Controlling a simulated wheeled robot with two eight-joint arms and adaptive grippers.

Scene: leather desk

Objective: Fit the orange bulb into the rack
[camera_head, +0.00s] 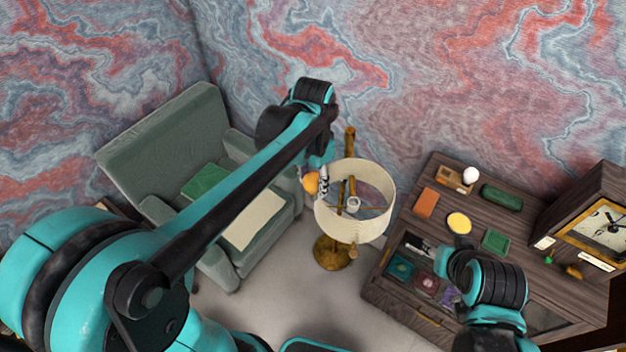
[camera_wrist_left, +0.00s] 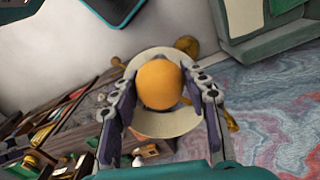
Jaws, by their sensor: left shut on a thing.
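The orange bulb (camera_head: 311,184) is held between the fingers of my left gripper (camera_head: 321,181), just left of the lampshade in the head view. In the left wrist view the orange bulb (camera_wrist_left: 159,84) sits between both fingers, with the pale shade behind it. A small wooden block (camera_head: 451,177), which looks like the rack, lies on the desk's back part with a white bulb (camera_head: 470,175) at its right end. Its openings are too small to make out. My right gripper (camera_head: 420,246) is low over the glass-topped front of the desk; its finger opening is unclear.
A floor lamp with a cream shade (camera_head: 378,222) stands between the green armchair (camera_head: 165,130) and the wooden desk (camera_head: 405,225).

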